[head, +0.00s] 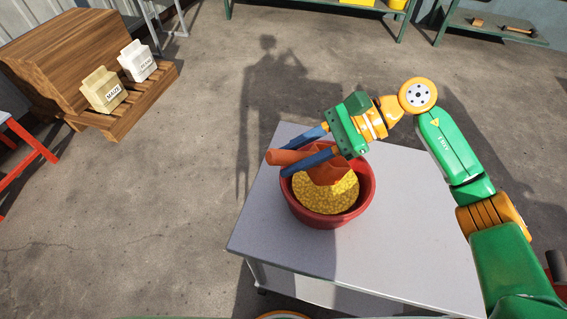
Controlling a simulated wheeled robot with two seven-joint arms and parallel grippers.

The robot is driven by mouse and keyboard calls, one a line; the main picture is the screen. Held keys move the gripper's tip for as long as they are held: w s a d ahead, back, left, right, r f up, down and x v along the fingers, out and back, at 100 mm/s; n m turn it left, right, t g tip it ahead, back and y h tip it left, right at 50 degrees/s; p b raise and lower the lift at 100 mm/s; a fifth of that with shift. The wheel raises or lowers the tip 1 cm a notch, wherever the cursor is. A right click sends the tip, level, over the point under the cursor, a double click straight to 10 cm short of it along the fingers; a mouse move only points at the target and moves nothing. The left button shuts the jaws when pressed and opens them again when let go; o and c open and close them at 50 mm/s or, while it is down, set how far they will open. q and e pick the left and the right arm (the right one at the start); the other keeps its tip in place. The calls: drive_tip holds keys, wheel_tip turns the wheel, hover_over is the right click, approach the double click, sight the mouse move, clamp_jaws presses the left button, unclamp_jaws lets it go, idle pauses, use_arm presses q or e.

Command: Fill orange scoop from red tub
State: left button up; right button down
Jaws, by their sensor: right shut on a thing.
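The red tub (363,204) stands on the grey table, filled with yellow grain (325,194). My right gripper (288,158) comes in from the right with its two blue fingers on either side of the handle of the orange scoop (327,172). It is shut on the scoop. The scoop's handle sticks out to the left past the tub's far rim, and its bowl is over the grain at the tub's far side. The bowl's lower edge meets the grain in the picture; I cannot tell how deep it sits or how much it holds. My left gripper is not in view.
The grey table top (400,245) is bare around the tub. At the upper left a wooden planter (65,60) carries a tan maize bag (104,90) and a white bag (138,62) on its slatted shelf. Green benches stand along the far edge. The concrete floor between is clear.

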drive_tip(key=shift+w+d+f, duration=0.1)
drive_tip(key=shift+d+f, duration=0.05)
drive_tip(key=shift+f, duration=0.25)
wheel_tip(320, 180, down, 6)
drive_tip(key=b, duration=0.2)
drive_tip(key=shift+f+b, duration=0.25)
drive_tip(key=shift+b, duration=0.15)
drive_tip(key=shift+a+p, duration=0.25)
drive_tip(key=shift+p, duration=0.15)
drive_tip(key=shift+r+p, duration=1.8)
drive_tip(key=shift+r, duration=2.05)
drive_tip(key=shift+s+a+h+p, duration=0.3)
drive_tip(key=shift+p, duration=0.1)
drive_tip(key=shift+s+a+f+n+t+h+p, duration=0.2)
drive_tip(key=shift+a+t+h+p, duration=0.1)
drive_tip(key=shift+h, duration=0.25)
drive_tip(key=shift+s+a+f+n+t+h+p, duration=0.1)
drive_tip(key=shift+a+f+t+h+p, duration=0.15)
drive_tip(key=shift+h, duration=0.3)
drive_tip(key=shift+s+a+f+t+h, duration=0.15)
drive_tip(key=shift+a+f+t+h, duration=0.25)
drive_tip(key=shift+h, duration=0.35)
drive_tip(key=shift+s+a+f+t+h, duration=0.2)
drive_tip(key=shift+a+h, duration=0.25)
drive_tip(key=shift+h, duration=0.3)
